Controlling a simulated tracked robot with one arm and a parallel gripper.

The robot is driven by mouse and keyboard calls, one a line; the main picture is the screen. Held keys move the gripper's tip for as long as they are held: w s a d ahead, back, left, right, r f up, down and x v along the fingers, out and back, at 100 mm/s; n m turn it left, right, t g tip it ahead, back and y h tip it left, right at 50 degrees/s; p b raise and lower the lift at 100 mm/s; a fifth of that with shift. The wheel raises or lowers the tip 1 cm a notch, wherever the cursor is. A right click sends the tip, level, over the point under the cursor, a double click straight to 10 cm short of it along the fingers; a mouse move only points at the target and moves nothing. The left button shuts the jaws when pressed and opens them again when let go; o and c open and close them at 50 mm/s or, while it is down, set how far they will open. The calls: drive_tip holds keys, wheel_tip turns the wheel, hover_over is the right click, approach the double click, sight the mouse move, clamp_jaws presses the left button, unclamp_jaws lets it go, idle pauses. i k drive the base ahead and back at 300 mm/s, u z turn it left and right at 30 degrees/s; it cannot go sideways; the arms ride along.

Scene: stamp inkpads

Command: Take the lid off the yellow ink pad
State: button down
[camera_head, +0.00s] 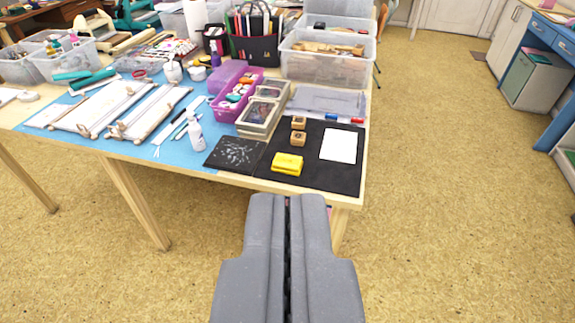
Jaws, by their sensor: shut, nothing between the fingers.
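The yellow ink pad (287,164) lies on a black mat (336,180) near the front edge of the table. A yellow lid appears to sit on it, but the seam is too small to make out. My gripper (288,198) is shut and empty. It is in front of the table, apart from the ink pad, and appears just below it in the picture.
Two small wooden stamps (298,129), a white paper (338,145) and a dark speckled sheet (235,154) lie around the pad. Framed items (259,116), a purple box (236,95) and clear bins (327,57) stand behind. The floor (440,220) at right is clear.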

sight(290, 163)
drive_tip(key=k, duration=0.5)
drive_tip(key=z, duration=0.75)
drive_tip(key=i, duration=2.05)
drive_tip(key=u, duration=0.9)
drive_tip(key=k, duration=0.7)
drive_tip(key=u, duration=0.15)
drive_tip(key=i, duration=0.55)
drive_tip(key=z, duration=0.1)
